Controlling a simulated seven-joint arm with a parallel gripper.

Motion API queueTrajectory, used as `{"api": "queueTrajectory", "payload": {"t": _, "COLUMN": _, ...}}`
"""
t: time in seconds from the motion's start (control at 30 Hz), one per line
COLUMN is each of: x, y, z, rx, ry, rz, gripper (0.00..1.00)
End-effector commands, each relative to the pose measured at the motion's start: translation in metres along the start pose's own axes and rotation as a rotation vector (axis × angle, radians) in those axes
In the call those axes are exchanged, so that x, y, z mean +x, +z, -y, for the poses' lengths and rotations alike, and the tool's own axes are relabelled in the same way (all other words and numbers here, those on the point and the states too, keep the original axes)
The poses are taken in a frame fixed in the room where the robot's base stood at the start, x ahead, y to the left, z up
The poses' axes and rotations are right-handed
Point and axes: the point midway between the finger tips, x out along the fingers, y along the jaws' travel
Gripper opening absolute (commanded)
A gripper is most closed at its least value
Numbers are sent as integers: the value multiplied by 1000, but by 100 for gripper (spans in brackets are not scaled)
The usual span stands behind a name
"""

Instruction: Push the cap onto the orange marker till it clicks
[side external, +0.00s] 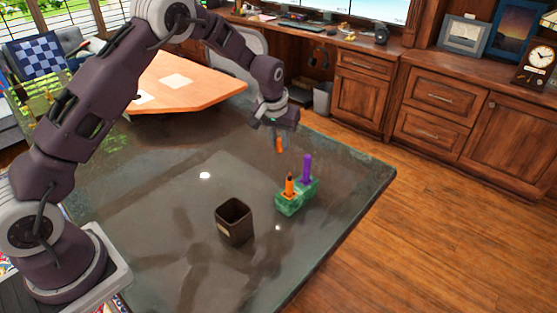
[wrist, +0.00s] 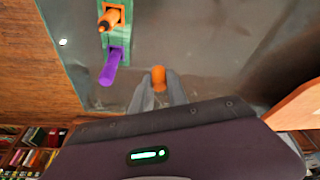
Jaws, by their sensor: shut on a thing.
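An orange cap (side external: 279,145) is held between the fingertips of my gripper (side external: 277,130), above the table. In the wrist view the orange cap (wrist: 158,77) shows at the tips of my gripper (wrist: 157,88). A green marbled block (side external: 297,198) stands on the table, lower than my gripper and toward the camera in the side view. The orange marker (side external: 290,184) stands upright in the block with its dark tip bare and pointing up. It also shows in the wrist view (wrist: 109,18), at upper left, apart from the cap.
A purple marker (side external: 307,168) stands in the same block (wrist: 117,38), beside the orange one. A dark square cup (side external: 234,221) stands on the dark glossy table (side external: 160,235) left of the block. The table's right edge is close to the block.

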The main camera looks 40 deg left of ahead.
Motion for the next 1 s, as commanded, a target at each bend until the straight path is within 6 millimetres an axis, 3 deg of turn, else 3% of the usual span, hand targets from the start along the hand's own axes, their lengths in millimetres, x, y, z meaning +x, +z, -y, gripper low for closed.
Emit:
{"api": "queueTrajectory", "payload": {"t": 0.1, "x": -38, "y": 23, "z": -30, "rx": 13, "ry": 4, "rz": -3, "gripper": 0}}
{"api": "queueTrajectory", "payload": {"t": 0.2, "x": -62, "y": 41, "z": -46, "rx": 15, "ry": 8, "rz": -3, "gripper": 0}}
{"api": "queueTrajectory", "payload": {"t": 0.33, "x": -76, "y": 54, "z": -55, "rx": 11, "ry": 10, "rz": -1, "gripper": 0}}
{"api": "queueTrajectory", "payload": {"t": 1.0, "x": -27, "y": 70, "z": -55, "rx": 10, "ry": 9, "rz": 1, "gripper": 0}}
